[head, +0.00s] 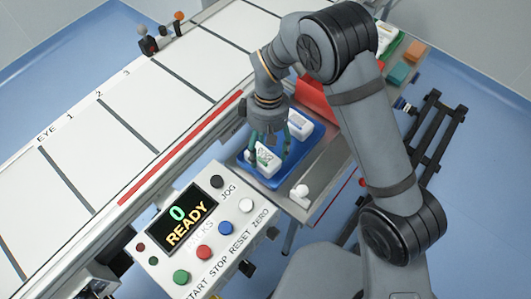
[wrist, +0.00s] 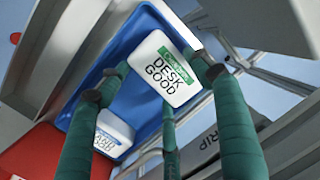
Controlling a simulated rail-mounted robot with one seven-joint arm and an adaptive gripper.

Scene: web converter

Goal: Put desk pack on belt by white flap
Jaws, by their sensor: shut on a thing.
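The desk pack, a white block with a green label and the words DESK GOOD, shows in the wrist view (wrist: 165,72) and in the head view (head: 264,159). It is at the near end of the blue tray (head: 249,167). My gripper (head: 269,150) points down from above and is shut on the pack, with green fingers on its sides. I cannot tell whether the pack touches the tray floor. The belt (head: 120,122) is white with dark cross lines, left of the tray. I cannot make out a white flap for certain.
A second white pack with a blue label (head: 299,125) lies in the tray's far end. A red rail (head: 180,149) edges the belt. The control panel (head: 215,235), reading READY, stands in front. A white knob (head: 300,190) is beside the tray. The belt sections in view are empty.

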